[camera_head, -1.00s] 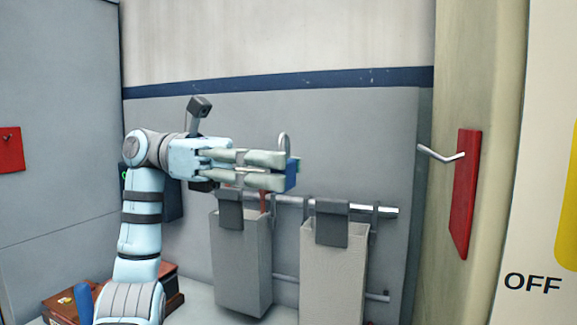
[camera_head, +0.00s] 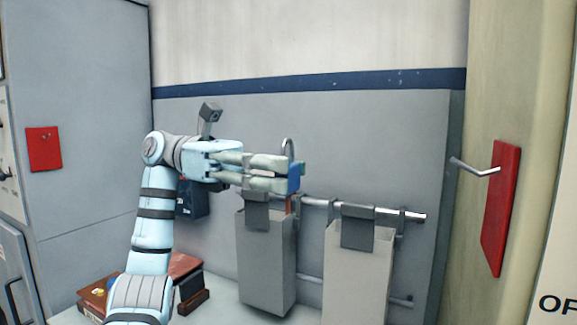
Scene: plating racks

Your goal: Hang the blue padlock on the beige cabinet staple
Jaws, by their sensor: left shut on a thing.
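My left gripper (camera_head: 272,173) is shut on the blue padlock (camera_head: 294,178) and holds it up in the air, pointing right. The padlock's grey shackle (camera_head: 288,148) stands upright above the fingers. Most of the padlock's body is hidden by the fingers. The beige cabinet (camera_head: 500,70) stands at the right. On it is a red plate (camera_head: 502,215) with a metal staple (camera_head: 475,168) that sticks out to the left. The padlock is well left of the staple and apart from it. My right gripper is not in view.
Below the gripper, a metal rail (camera_head: 418,217) carries two grey bins (camera_head: 265,265). A grey cabinet (camera_head: 90,90) at the left has another red plate (camera_head: 44,149). A brown box (camera_head: 190,268) lies low beside my arm. The space between padlock and staple looks clear.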

